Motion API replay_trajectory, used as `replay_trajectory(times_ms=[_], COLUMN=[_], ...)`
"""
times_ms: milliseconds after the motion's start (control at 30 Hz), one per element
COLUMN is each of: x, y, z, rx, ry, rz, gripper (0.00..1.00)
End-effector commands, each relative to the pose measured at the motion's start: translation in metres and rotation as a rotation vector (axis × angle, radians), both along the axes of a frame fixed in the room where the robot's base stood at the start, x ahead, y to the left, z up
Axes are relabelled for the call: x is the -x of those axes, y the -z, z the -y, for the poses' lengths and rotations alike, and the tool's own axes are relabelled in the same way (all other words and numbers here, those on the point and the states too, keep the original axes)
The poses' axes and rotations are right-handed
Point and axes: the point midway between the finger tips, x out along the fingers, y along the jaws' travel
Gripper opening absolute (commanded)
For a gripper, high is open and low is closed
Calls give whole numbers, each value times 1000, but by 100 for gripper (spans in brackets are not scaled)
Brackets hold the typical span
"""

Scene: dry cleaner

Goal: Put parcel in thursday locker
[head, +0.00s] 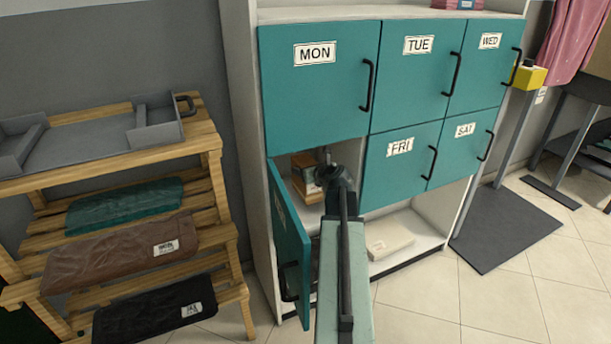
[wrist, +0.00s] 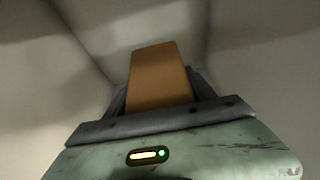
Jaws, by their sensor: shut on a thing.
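The parcel (wrist: 161,75) is a plain orange-brown box in the wrist view, held between the fingers of my gripper (wrist: 160,95). My gripper is shut on it. Pale locker walls surround it there. In the head view my arm reaches into the open compartment under MON, left of FRI. Its door (head: 289,245) is swung out to the left, its label unreadable from here. Brown and white box shapes (head: 307,180) show inside, left of my wrist; I cannot tell which of them is the held parcel. My fingers are hidden in the head view.
Shut teal lockers MON (head: 318,90), TUE (head: 415,75), WED (head: 487,65), FRI (head: 402,170) and SAT (head: 463,150) surround the opening. A pale package (head: 389,236) lies on the bottom shelf. A wooden rack (head: 215,165) with folded garments stands left.

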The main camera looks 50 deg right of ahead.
Motion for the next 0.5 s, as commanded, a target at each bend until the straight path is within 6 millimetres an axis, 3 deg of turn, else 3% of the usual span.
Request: replay_trajectory(times_ms=[100,300,500], x=[3,10,13], y=[6,38,35], z=[3,11,13], rx=[0,0,0], ry=[7,20,23], rz=[1,1,1], gripper=[2,2,2])
